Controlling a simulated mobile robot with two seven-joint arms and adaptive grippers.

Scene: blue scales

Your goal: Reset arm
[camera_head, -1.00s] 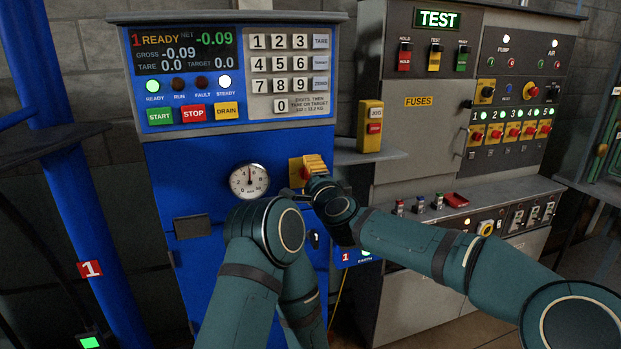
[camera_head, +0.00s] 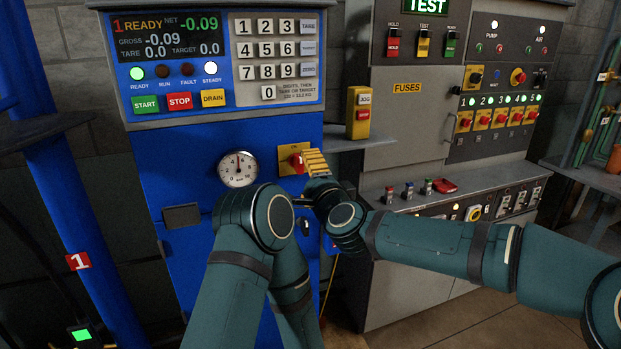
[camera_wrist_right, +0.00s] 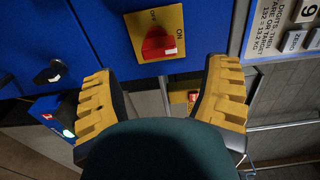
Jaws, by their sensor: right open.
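My right gripper (camera_head: 315,163) shows its yellow ridged finger just right of a red rotary knob (camera_head: 297,161) on a yellow plate (camera_head: 284,153) on the blue scale cabinet (camera_head: 190,150). In the right wrist view the right gripper (camera_wrist_right: 160,92) is open, its two yellow fingers wide apart with nothing between them. The red knob (camera_wrist_right: 157,42) lies beyond the fingertips, apart from them, with its white mark near the word ON. My right arm comes in from the right. Another teal arm section of mine rises at bottom centre. My left gripper is not in view.
A round gauge (camera_head: 238,169) and a small dark box (camera_head: 182,215) are on the blue cabinet. A yellow jog box (camera_head: 359,112) stands on a ledge to the right. A grey test cabinet (camera_head: 410,130) stands at the right, and a blue post (camera_head: 70,220) at the left.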

